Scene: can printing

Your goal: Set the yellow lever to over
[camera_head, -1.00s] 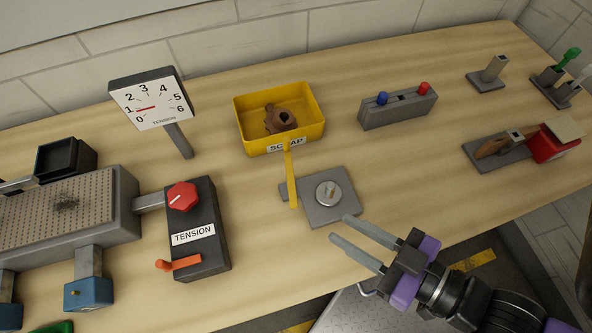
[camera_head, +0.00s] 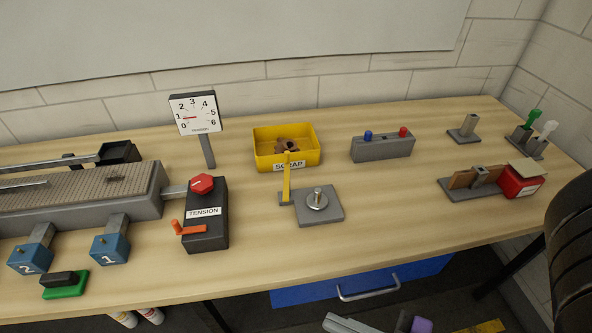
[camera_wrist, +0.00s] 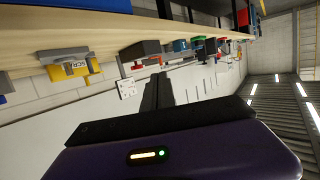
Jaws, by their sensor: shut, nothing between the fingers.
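The yellow lever (camera_head: 287,183) is a thin upright yellow bar at the left side of a grey base plate (camera_head: 328,211) with a round metal post (camera_head: 317,199) on it. Its upper end overlaps the front of the yellow SCRAP bin (camera_head: 305,156) in the head view. My gripper (camera_head: 345,324) shows only partly at the bottom edge of the head view, below and in front of the bench, well apart from the lever. It is shut and empty. In the wrist view its dark fingers (camera_wrist: 155,95) point toward the wall, and the bin (camera_wrist: 68,72) appears upside down.
The TENSION box (camera_head: 205,228) with red knob and orange handle stands left of the lever, with a dial gauge (camera_head: 195,113) behind. A grey block with blue and red buttons (camera_head: 383,147) stands to the right. A blue drawer (camera_head: 310,291) hangs under the bench; bench space right of the plate is clear.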

